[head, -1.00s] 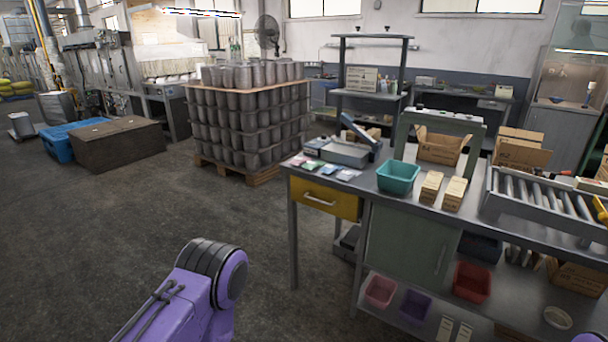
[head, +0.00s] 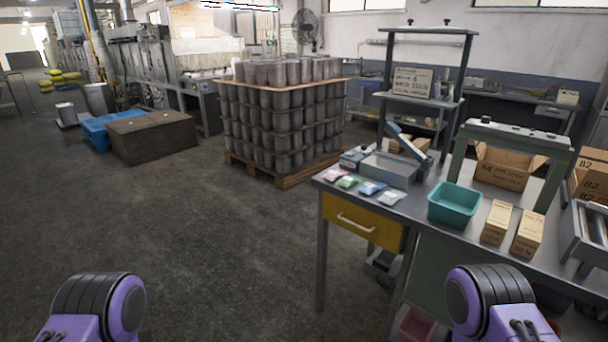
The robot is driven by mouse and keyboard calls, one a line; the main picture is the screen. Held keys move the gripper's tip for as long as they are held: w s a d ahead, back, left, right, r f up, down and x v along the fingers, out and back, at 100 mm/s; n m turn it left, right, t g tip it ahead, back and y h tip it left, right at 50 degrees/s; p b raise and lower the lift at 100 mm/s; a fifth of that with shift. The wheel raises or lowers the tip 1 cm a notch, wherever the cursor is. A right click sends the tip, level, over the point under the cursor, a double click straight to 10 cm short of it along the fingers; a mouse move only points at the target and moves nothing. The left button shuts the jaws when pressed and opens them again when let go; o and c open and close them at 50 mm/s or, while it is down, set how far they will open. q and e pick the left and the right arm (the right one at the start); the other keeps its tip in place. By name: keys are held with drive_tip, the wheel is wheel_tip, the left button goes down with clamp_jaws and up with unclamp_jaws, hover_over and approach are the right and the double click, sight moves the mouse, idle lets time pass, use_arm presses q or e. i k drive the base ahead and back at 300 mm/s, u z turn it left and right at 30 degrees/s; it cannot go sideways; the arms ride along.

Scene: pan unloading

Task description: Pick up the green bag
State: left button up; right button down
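The green bag (head: 348,182) is a small flat packet lying on the left end of the workbench (head: 411,205). It is in a row between a pink bag (head: 335,174) on its left and a blue bag (head: 371,188) on its right. A paler bag (head: 392,198) lies at the right end of the row. Both my purple arms show at the bottom of the head view, one left and one right, well short of the bags. My grippers are out of the picture.
A teal bin (head: 454,204) and two small cartons (head: 511,228) stand right of the bags. A grey scale-like device (head: 390,167) sits behind them. A yellow drawer (head: 362,220) is under the bench's left end. The floor (head: 215,240) to the left is clear.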

sight(347, 181)
drive_tip(key=u, duration=0.1)
drive_tip(key=i, duration=1.05)
drive_tip(key=z, duration=0.4)
